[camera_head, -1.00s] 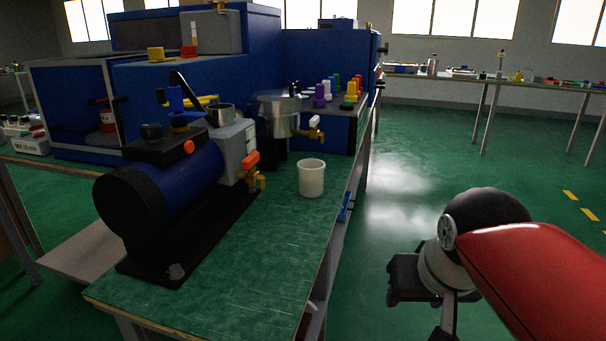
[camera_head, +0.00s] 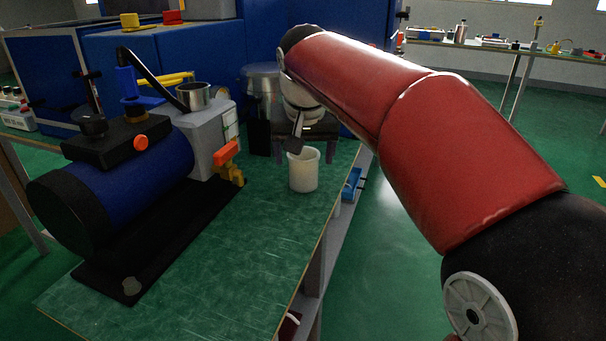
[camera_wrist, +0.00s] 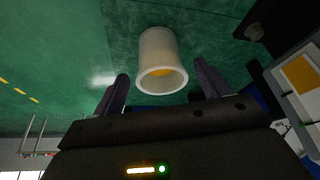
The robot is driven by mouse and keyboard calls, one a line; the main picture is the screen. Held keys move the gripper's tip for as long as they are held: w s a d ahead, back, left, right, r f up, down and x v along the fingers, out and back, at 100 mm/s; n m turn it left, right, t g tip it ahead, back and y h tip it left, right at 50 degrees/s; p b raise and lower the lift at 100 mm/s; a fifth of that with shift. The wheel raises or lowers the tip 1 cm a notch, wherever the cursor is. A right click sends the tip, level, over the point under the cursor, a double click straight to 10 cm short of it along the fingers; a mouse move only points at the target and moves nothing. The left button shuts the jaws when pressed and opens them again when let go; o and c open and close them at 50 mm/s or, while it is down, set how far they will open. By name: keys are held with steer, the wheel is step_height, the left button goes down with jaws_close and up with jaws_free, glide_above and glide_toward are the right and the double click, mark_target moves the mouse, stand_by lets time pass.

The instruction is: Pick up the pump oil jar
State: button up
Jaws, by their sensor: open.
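The pump oil jar (camera_head: 303,171) is a white, open-topped cup standing upright on the green bench top, right of the blue pump. In the wrist view the jar (camera_wrist: 158,52) shows its open mouth, with something yellow-orange inside. My gripper (camera_wrist: 161,88) is open, and its two dark fingers lie either side of the jar's mouth in that view. No contact between fingers and jar shows.
The blue and black pump (camera_head: 115,185) with an orange-handled brass valve (camera_head: 229,165) stands left of the jar. A metal pot (camera_head: 262,85) is behind. The front of the bench top (camera_head: 235,255) is clear.

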steer(key=x, duration=0.3)
steer(key=shift+w+f, duration=0.15)
steer(key=shift+w, duration=0.1)
steer(key=shift+c, duration=0.2)
steer(key=c, duration=1.1)
steer(key=shift+r+p, duration=0.9)
steer(key=shift+r, duration=9.15)
